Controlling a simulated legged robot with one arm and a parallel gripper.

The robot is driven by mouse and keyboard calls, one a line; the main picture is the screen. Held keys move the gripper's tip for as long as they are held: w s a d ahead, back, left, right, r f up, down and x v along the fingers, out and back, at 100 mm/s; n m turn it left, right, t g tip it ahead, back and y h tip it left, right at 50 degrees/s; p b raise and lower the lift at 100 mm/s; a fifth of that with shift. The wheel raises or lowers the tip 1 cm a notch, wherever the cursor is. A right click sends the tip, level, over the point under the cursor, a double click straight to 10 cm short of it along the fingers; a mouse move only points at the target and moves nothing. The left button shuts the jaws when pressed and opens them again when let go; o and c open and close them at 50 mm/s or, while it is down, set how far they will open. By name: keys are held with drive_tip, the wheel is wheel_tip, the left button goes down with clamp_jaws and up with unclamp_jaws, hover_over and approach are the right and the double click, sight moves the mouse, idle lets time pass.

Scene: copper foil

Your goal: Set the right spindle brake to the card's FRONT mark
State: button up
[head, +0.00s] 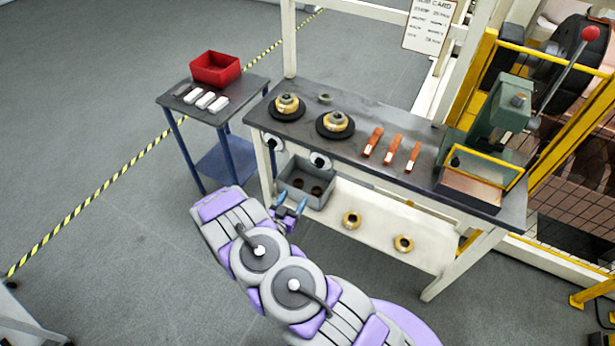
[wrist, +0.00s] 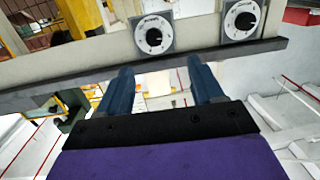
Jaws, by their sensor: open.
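Two round white brake dials are on the bench's front rail. The right one (head: 320,160) sits below the right spindle (head: 336,122), the left one (head: 273,142) below the left spindle (head: 287,104). In the wrist view, which looks upside down, the right dial (wrist: 153,34) appears at left and the left dial (wrist: 242,19) at right. Each has a black central knob; their marks are too small to read. My gripper (head: 290,203) is open and empty, in front of and below the rail; its blue fingers (wrist: 161,84) are apart from the dials. The card (head: 430,24) hangs behind the bench, its lines unreadable.
A grey bin (head: 305,182) sits under the rail near my gripper. Copper strips (head: 393,150) and a green press (head: 502,108) are on the bench top. A side table (head: 240,98) with a red bin (head: 215,69) stands at left.

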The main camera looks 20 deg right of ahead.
drive_tip(key=s, duration=0.1)
drive_tip(key=b, duration=0.3)
approach(317, 165)
drive_tip(key=shift+h, duration=0.3)
drive_tip(key=x, duration=0.8)
drive_tip(key=shift+w+d+f, duration=0.25)
drive_tip(key=shift+d, duration=0.05)
drive_tip(key=shift+c, duration=0.4)
drive_tip(key=c, duration=1)
drive_tip(key=shift+m+t+p, duration=0.3)
drive_tip(key=shift+m+p, duration=0.1)
drive_tip(key=shift+m, duration=2.2)
